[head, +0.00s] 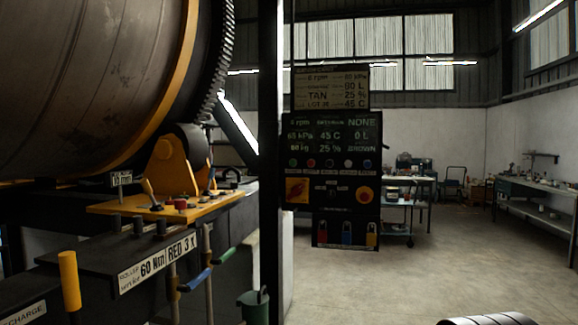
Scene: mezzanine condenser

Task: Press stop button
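A black control panel (332,180) hangs upright near the middle of the head view, beside a dark post. An orange-yellow square switch (297,190) is at the lower left. My gripper is not in view.
A huge drum (90,80) fills the upper left. Below it is a yellow console (165,204) with levers and a red knob. A dark post (270,160) stands left of the panel. A workbench (540,190) lines the right wall. The floor (445,260) right of the panel is mostly clear.

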